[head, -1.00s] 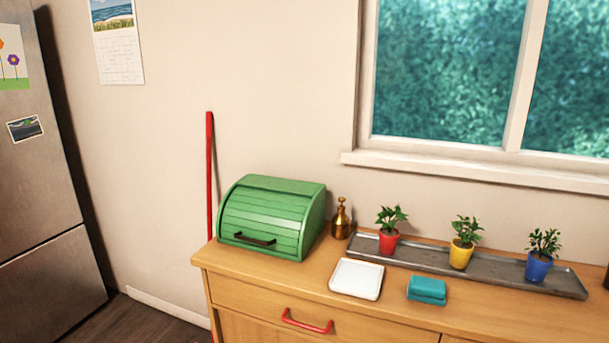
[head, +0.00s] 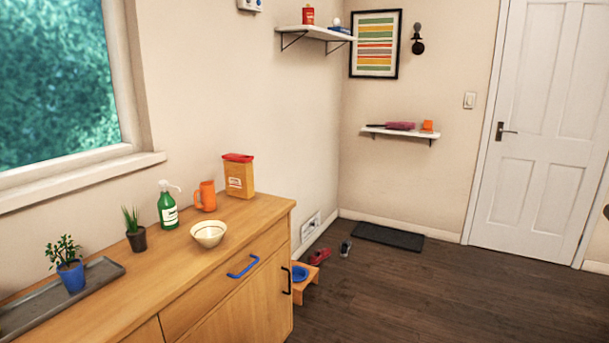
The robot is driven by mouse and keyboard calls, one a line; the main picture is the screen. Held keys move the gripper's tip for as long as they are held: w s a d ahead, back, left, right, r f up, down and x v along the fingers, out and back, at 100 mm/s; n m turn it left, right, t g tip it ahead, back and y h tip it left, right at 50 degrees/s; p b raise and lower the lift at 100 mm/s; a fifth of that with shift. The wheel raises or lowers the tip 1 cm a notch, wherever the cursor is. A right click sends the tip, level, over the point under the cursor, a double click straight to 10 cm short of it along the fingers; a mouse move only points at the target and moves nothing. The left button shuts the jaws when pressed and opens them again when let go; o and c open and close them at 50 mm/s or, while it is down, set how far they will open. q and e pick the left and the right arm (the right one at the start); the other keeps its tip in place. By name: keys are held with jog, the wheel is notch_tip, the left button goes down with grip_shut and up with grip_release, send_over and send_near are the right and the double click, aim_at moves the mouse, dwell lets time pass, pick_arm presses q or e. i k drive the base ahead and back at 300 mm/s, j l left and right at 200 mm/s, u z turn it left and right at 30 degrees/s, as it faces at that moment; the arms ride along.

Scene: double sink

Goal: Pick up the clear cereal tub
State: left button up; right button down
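A tub with a red lid (head: 238,176), its body tan-orange with a pale label, stands upright at the far right end of the wooden counter, against the wall. It looks like the cereal tub; whether its walls are clear is hard to tell at this size. Neither of my grippers shows in the head view.
On the counter (head: 150,290), an orange mug (head: 206,196) stands beside the tub. A cream bowl (head: 208,233), green spray bottle (head: 167,207) and potted plants are nearer. Dark floor (head: 420,285) is open to the right; a wooden pet-bowl stand (head: 303,285) is beside the counter.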

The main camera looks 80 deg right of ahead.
aim_at(239, 169)
jog(key=z, duration=2.05)
jog(key=i+l+u, duration=0.15)
jog(key=i+l, duration=0.1)
jog(key=i, duration=0.1)
